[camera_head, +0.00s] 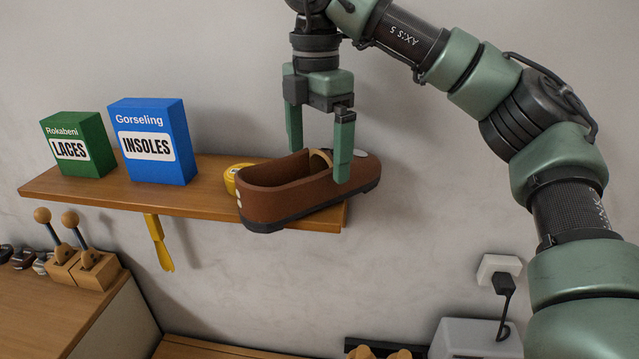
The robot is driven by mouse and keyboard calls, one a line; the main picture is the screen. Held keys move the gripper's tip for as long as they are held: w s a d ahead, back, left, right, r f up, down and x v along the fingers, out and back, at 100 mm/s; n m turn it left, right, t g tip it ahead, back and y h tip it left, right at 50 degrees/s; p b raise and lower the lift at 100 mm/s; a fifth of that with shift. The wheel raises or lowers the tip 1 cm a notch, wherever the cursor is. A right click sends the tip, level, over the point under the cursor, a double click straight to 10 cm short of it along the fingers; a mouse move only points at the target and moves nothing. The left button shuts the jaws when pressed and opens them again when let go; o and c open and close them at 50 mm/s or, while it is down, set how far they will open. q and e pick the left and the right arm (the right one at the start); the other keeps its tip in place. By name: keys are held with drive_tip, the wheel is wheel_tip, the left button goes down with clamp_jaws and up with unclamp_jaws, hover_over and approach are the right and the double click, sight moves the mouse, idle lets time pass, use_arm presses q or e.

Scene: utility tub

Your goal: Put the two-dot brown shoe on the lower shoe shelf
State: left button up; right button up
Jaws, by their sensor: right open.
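The brown shoe (300,192) has a dark sole and two pale dots at its heel. It sits on the right end of the wooden wall shelf (130,196), its toe pointing right and reaching past the shelf's end. My right gripper (318,166) is above it, pointing down and open. One finger is in front of the shoe's near side; the other comes down at its far side, its tip partly hidden. I cannot tell whether they touch the shoe. My left gripper is out of view. I cannot clearly identify the lower shoe shelf.
A green laces box (78,145) and a blue insoles box (152,141) stand on the shelf. A yellow round thing (231,179) is partly behind the shoe. A yellow strip (159,243) hangs below. A wooden surface (205,349) shows at the bottom; a wall plug (503,282) is right.

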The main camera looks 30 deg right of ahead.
drive_tip(key=f, duration=0.4)
drive_tip(key=shift+w+d+f+p, duration=0.2)
drive_tip(key=shift+w+d+p, duration=0.05)
drive_tip(key=shift+p, duration=0.15)
drive_tip(key=shift+f, duration=0.45)
drive_tip(key=c, duration=1.9)
drive_tip(key=shift+r, duration=0.1)
